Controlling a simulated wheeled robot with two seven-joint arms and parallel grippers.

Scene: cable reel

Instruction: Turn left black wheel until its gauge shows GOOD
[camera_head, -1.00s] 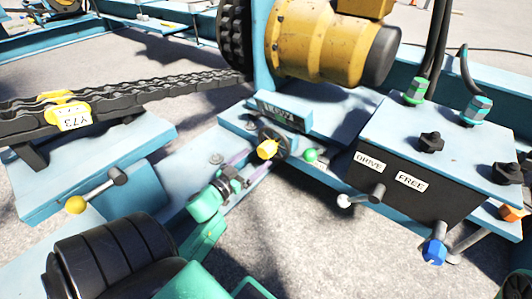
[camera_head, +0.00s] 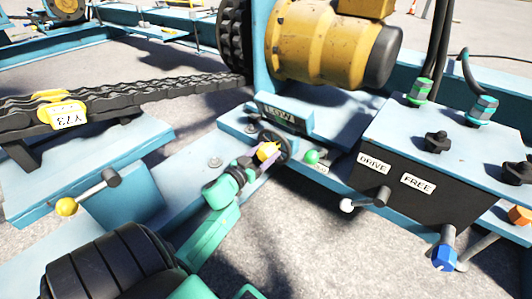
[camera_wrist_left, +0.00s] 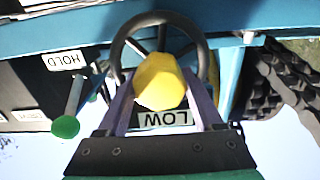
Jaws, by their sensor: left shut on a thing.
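The left black wheel (camera_head: 284,146) has a yellow hub knob (camera_head: 268,151) and stands below a teal gauge block. Its gauge (camera_head: 275,113) reads LOW. My left gripper (camera_head: 262,158) comes in from the lower left and is shut on the knob. In the left wrist view, the knob (camera_wrist_left: 158,82) sits between the two purple-grey fingers. The wheel's dark rim (camera_wrist_left: 160,18) curves behind it, and the LOW gauge (camera_wrist_left: 165,118) shows below, partly covered by the fingers. My right gripper is not in view.
A green-ended lever (camera_head: 311,157) is right beside the wheel. Farther right stands a dark box (camera_head: 408,182) labelled DRIVE and FREE, with levers and black knobs. A chain track (camera_head: 120,100) lies left. A yellow motor (camera_head: 315,45) is above.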

